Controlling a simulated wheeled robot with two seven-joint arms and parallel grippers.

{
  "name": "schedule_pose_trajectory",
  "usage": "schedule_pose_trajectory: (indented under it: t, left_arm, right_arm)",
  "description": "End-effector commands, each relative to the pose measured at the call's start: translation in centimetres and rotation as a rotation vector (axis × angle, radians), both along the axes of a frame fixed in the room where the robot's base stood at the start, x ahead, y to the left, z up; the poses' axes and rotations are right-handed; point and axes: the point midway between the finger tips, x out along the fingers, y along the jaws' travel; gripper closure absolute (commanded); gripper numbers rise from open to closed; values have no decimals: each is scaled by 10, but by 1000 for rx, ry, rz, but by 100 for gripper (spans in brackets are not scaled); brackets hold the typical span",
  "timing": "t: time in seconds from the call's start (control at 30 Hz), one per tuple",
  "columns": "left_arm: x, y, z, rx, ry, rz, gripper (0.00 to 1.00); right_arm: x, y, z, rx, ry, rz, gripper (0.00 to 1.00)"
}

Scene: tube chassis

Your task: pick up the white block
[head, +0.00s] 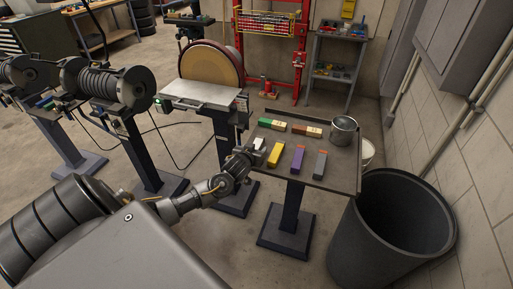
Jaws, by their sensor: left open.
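The white block (259,143) is small in the head view and lies at the left edge of the small dark table (343,178). My left gripper (252,152) is open right beside the white block, at the table's left edge. The gripper partly covers the block's near end. I cannot tell whether its fingers are around the block or only beside it. My right gripper is not in view.
Yellow (275,154), purple (298,160) and grey (320,164) blocks lie to the right. Green (271,124) and brown (306,131) blocks lie behind, near a metal can (344,130). A disc sander (208,92) stands left; a large dark bin (372,250) stands right.

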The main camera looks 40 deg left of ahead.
Motion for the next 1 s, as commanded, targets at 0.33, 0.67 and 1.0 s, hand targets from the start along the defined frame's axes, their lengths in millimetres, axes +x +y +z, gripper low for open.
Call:
schedule_pose_trajectory:
  t: [0.33,0.67,1.0]
  left_arm:
    - [3,1,-2,0,0,-1,50]
    - [4,1,0,0,-3,-1,92]
    - [4,1,4,-1,-5,0,92]
  right_arm:
    - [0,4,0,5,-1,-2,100]
    - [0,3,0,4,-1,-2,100]
    - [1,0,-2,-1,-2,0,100]
